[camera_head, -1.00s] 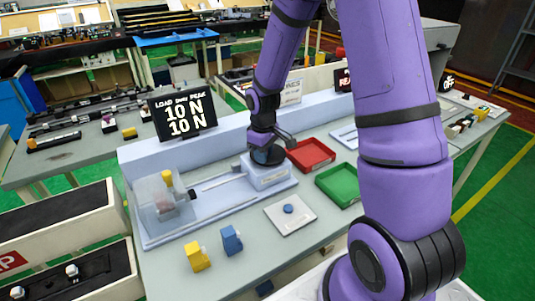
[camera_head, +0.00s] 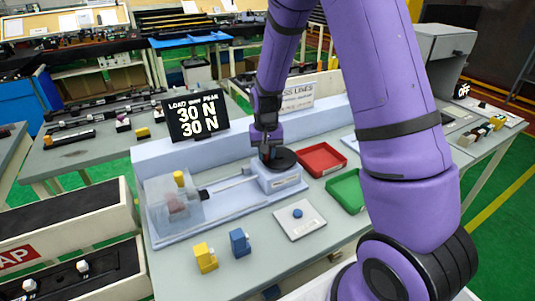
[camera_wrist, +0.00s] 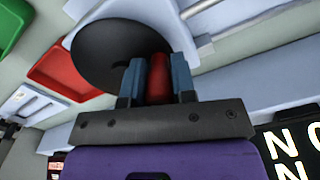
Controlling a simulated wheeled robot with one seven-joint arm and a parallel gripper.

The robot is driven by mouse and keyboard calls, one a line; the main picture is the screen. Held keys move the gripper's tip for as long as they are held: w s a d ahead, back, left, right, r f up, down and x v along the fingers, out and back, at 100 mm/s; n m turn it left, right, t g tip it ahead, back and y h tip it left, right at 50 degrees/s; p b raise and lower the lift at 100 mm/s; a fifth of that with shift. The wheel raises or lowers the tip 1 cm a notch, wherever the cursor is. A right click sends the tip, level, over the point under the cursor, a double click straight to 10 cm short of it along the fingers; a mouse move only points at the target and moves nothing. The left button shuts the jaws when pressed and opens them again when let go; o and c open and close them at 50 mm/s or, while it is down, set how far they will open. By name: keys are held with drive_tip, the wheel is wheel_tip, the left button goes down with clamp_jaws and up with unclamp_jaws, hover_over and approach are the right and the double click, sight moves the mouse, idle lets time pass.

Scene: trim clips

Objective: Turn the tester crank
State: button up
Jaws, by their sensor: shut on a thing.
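The tester (camera_head: 277,182) stands on the bench, its pale blue block carrying a dark round crank disc (camera_head: 280,159). The disc also shows in the wrist view (camera_wrist: 105,50). My gripper (camera_wrist: 159,82) is shut on the red crank handle (camera_wrist: 159,77), one blue finger on each side. In the head view my gripper (camera_head: 266,150) is small and the handle is hidden. A rod (camera_head: 228,184) runs from the block to a clear guard box (camera_head: 172,203) on the left, with a reddish part inside. The display (camera_head: 195,117) reads 30 N for load and 30 N for peak.
A red tray (camera_head: 322,160) and a green tray (camera_head: 346,191) lie right of the tester. A pale plate with a blue button (camera_head: 297,213) lies in front. A yellow clip (camera_head: 205,257) and a blue clip (camera_head: 240,242) stand at the bench front.

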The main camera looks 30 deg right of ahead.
drive_tip(key=shift+w+m, duration=0.2)
drive_tip(key=shift+m, duration=0.3)
drive_tip(key=o, duration=0.9)
drive_tip(key=shift+r, duration=0.1)
wheel_tip(320, 180, up, 10)
drive_tip(key=shift+f, duration=0.1)
drive_tip(key=shift+r, duration=0.4)
